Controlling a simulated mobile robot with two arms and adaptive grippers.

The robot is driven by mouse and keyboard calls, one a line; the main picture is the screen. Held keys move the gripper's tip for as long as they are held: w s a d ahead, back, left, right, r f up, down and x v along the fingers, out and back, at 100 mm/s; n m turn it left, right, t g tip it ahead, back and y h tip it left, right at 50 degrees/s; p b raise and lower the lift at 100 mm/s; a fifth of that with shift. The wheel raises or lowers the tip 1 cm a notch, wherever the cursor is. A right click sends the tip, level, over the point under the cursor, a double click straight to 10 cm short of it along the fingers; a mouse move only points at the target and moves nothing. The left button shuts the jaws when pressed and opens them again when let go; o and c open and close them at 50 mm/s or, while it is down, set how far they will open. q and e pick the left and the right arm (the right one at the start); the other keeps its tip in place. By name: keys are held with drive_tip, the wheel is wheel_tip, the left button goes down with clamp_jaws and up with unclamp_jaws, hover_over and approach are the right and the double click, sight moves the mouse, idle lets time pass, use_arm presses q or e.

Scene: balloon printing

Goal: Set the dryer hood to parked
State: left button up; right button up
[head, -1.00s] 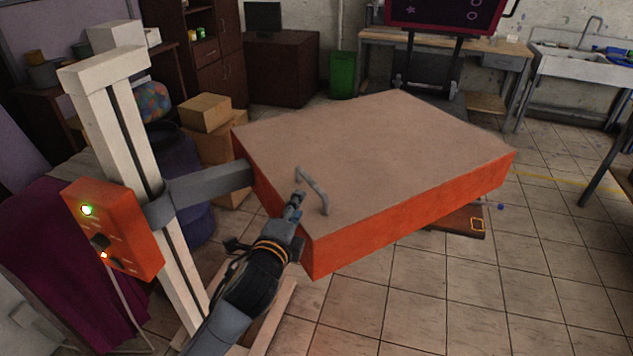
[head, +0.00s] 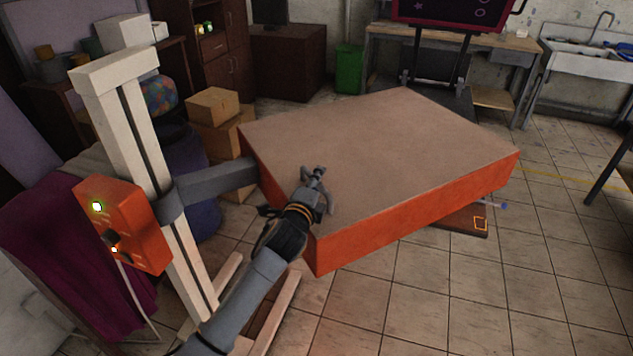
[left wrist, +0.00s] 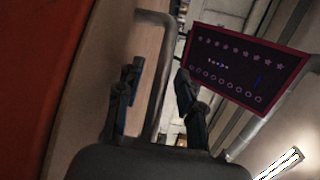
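The dryer hood (head: 400,150) is a wide slab with a brown top and orange sides, held out level by a grey arm (head: 218,182) from a pale post (head: 135,130). A grey bar handle (head: 330,202) stands on its top near the front left corner. It also shows in the left wrist view (left wrist: 157,75). My left gripper (head: 318,174) is at the handle. In the left wrist view its fingers (left wrist: 158,90) are apart, with the bar between them; I cannot tell whether they touch it. My right gripper is in no view.
An orange control box (head: 123,225) with two lit lamps is on the post. A brown board (head: 465,221) with a yellow square shows partly under the hood. Cardboard boxes (head: 212,107) stand behind the arm.

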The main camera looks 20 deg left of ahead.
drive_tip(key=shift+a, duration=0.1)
use_arm(q)
drive_tip(key=c, duration=0.7)
clamp_jaws()
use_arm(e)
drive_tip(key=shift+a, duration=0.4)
